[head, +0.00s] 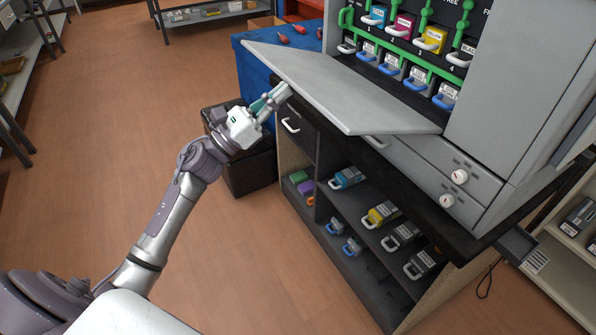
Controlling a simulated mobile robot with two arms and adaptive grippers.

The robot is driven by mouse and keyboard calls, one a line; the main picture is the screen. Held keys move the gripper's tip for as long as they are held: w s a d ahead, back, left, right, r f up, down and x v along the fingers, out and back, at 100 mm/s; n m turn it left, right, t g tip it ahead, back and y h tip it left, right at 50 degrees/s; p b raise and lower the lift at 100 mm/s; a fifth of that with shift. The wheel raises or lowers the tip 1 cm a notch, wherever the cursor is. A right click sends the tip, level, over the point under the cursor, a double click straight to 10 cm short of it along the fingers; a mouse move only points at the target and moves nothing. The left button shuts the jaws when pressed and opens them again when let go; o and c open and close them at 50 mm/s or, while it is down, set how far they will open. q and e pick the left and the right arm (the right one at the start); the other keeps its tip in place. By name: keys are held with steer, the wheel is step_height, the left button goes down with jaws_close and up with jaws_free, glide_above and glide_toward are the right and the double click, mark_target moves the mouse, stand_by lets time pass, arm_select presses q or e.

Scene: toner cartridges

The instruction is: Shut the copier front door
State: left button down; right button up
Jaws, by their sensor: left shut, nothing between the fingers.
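The copier front door (345,88) is a grey panel, hinged at its lower edge and folded down, standing out from the copier (515,85). Behind it the copier's bay is open, with colored toner cartridges (431,39) and green levers showing. My left gripper (279,95) is shut and empty, at the door's near left edge, with its fingertips by the underside. I cannot tell if it touches the door. My right gripper is not in view.
Below the copier, an open cabinet (325,215) holds several cartridges. A dark bin (247,168) stands on the floor left of it, beside a blue-covered table (257,72). Shelves line the far left. The wooden floor (110,130) in the middle left is clear.

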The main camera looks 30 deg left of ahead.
mark_target(284, 70)
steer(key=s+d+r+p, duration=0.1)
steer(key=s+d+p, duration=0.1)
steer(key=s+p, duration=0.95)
arm_select(q)
steer(key=r+g+p, duration=0.1)
steer(key=r, duration=0.1)
steer(key=w+d+r+g+y+p, duration=0.1)
steer(key=r, duration=0.2)
steer(key=w+r+g+p, duration=0.1)
steer(key=r, duration=0.2)
steer(key=shift+d+y, duration=0.25)
steer(key=shift+y, duration=0.15)
steer(key=w+d+r+g+p, duration=0.1)
steer(key=w+d+r+p, duration=0.4)
steer(key=w+r+p, duration=0.2)
steer(key=w+d+r+g+y+p, duration=0.1)
steer(key=w+d+r+p, duration=0.5)
steer(key=w+p, duration=0.3)
steer(key=shift+w+d+r+y, duration=0.3)
steer(key=shift+w+r, duration=0.05)
steer(key=shift+w, duration=0.15)
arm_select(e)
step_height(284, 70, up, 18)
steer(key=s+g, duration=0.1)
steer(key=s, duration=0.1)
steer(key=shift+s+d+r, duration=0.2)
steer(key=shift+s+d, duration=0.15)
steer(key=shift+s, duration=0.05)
